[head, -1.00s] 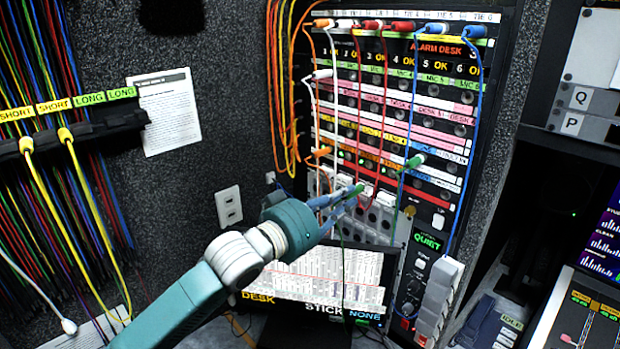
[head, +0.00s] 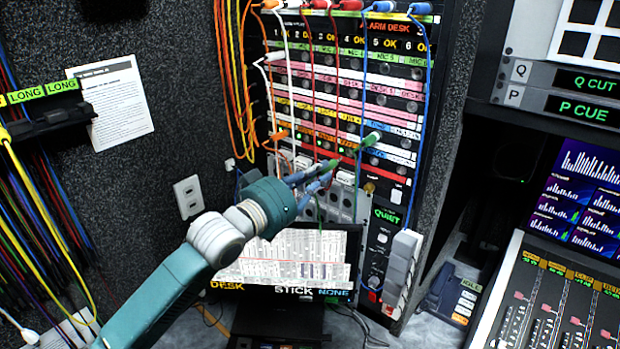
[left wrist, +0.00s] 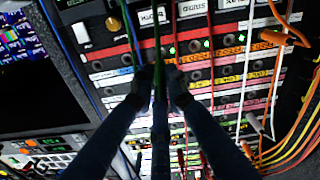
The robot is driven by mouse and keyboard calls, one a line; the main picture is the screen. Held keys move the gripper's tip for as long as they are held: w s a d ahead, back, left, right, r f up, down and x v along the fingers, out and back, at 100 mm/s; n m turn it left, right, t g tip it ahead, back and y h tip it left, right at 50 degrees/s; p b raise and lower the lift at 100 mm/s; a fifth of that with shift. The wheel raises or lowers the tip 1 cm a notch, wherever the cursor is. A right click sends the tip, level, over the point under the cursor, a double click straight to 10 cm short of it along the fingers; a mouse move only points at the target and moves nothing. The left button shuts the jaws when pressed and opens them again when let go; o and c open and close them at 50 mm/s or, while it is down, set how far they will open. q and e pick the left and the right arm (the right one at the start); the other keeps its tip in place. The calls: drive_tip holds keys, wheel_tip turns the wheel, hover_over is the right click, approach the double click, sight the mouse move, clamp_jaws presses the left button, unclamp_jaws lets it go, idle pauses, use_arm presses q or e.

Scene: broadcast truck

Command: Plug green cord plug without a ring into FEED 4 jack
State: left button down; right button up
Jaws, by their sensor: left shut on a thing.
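My left gripper (head: 324,177) is in front of the lower part of the patch panel (head: 352,100). Its fingers (left wrist: 162,78) are shut on a green cord plug (head: 330,164), mostly hidden between them. The green cord (left wrist: 156,25) runs past the fingers in the left wrist view. I cannot see whether this plug has a ring, or whether its tip touches the panel. Another green plug (head: 371,139) sticks out of the panel, up and to the right of the gripper. The FEED 4 label is not readable. My right gripper is not in view.
Red, white, orange and blue cords hang across the panel, some close to my gripper; a red cord (left wrist: 174,30) passes beside the fingers. A monitor (head: 290,265) stands below my arm. A mixing console (head: 560,300) is at the right. Long cords hang from a rack (head: 50,118) at the left.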

sight(335, 161)
use_arm(q)
drive_tip(key=shift+x, duration=0.8)
drive_tip(key=shift+w, duration=0.1)
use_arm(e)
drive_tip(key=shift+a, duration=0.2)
use_arm(q)
drive_tip(key=shift+d, duration=0.1)
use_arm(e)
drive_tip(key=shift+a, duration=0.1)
use_arm(q)
drive_tip(key=shift+r, duration=0.1)
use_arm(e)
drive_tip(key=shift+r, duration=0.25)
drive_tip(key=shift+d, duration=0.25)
use_arm(q)
drive_tip(key=shift+p, duration=0.75)
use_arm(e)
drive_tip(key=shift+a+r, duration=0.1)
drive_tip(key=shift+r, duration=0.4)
use_arm(q)
drive_tip(key=shift+w+d, duration=0.15)
drive_tip(key=shift+w, duration=0.1)
drive_tip(key=shift+b+x, duration=0.4)
drive_tip(key=shift+x, duration=1.3)
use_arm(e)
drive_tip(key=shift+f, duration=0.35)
